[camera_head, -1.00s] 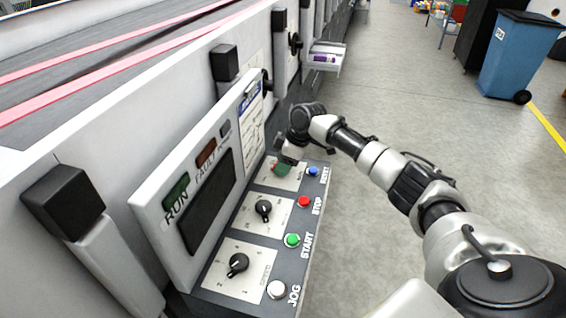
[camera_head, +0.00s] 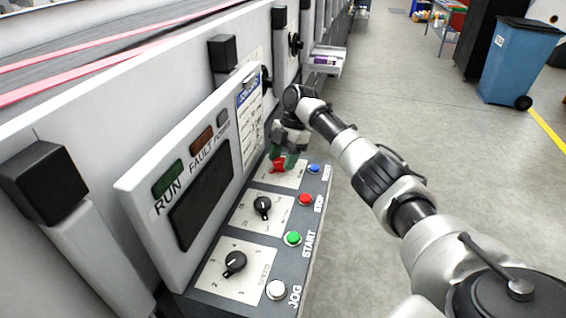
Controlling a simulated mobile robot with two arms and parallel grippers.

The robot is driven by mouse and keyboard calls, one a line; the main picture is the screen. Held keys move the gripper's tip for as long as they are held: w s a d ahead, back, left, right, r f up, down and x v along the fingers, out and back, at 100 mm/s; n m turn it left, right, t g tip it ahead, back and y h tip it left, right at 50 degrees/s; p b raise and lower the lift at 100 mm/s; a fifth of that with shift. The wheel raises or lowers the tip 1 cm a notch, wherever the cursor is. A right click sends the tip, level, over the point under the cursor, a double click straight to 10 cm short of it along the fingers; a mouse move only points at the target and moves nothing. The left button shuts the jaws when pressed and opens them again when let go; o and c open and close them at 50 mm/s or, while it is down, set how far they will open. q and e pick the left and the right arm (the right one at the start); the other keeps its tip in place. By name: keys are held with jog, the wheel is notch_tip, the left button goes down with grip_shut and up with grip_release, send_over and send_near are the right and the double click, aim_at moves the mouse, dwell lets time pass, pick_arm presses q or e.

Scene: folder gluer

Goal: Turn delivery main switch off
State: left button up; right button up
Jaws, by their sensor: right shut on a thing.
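The main switch is a red rotary knob (camera_head: 279,165) on a pale plate at the far end of the control panel (camera_head: 306,222). My right gripper (camera_head: 287,158) comes down over it from above and is shut on the knob. The gripper covers part of the knob, so its exact angle is hard to read. My left gripper is not in view.
Blue (camera_head: 314,168), red (camera_head: 305,199), green (camera_head: 292,238) and white (camera_head: 276,290) buttons line the panel's right edge. Two black dials (camera_head: 263,208) sit nearer. The upright display panel (camera_head: 201,195) stands close on the left. The floor on the right is clear near the machine.

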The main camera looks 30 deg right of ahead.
jog(key=shift+w+n, duration=0.1)
jog(key=shift+n, duration=0.5)
jog(key=shift+r+g+b, duration=0.15)
jog(key=shift+g+b, duration=0.15)
jog(key=shift+b, duration=0.05)
jog(key=o, duration=0.9)
jog(key=shift+d+r, duration=0.15)
jog(key=shift+r, duration=0.1)
jog(key=shift+b+v, duration=0.8)
jog(key=shift+v, duration=4.25)
